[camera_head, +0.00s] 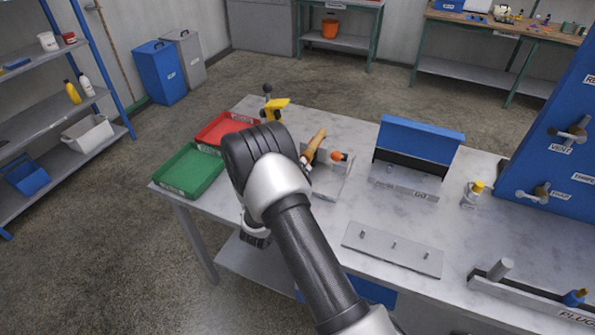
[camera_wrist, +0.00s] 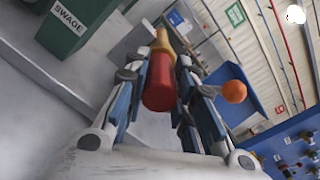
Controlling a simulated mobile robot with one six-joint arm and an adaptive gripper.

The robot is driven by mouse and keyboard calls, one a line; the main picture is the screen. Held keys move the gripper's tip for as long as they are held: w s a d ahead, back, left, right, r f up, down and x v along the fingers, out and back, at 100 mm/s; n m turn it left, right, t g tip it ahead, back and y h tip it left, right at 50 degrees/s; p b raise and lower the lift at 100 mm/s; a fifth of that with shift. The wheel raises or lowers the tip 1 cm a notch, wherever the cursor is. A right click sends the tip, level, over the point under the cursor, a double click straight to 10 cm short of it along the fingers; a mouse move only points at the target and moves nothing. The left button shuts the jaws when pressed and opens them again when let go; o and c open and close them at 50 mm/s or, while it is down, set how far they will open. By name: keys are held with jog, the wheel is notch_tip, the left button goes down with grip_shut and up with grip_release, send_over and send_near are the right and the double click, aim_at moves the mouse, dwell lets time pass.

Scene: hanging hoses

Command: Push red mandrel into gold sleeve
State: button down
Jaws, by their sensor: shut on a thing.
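The red mandrel (camera_wrist: 160,82) is between the fingers of my gripper (camera_wrist: 160,70) in the wrist view, its round end facing the camera. My gripper is shut on it. The gold sleeve (camera_wrist: 161,41) lies in line with the mandrel, just beyond its far end. They look touching or nearly so; how deep the mandrel sits in the sleeve cannot be told. In the head view the gold sleeve (camera_head: 316,143) shows tilted just right of my wrist. My wrist and arm hide the mandrel and most of my gripper there.
An orange ball-shaped knob (camera_wrist: 234,91) is close right of my fingers; it also shows in the head view (camera_head: 337,155). A dark green block labelled SWAGE (camera_wrist: 75,30) stands at upper left. A blue-backed rack (camera_head: 420,140) and a pegged plate (camera_head: 393,248) are on the bench.

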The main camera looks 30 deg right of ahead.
jog(key=shift+w+d+r, duration=0.1)
jog(key=c, duration=1.6)
grip_release()
jog(key=shift+d, duration=0.1)
jog(key=o, duration=0.3)
jog(key=v, duration=1.2)
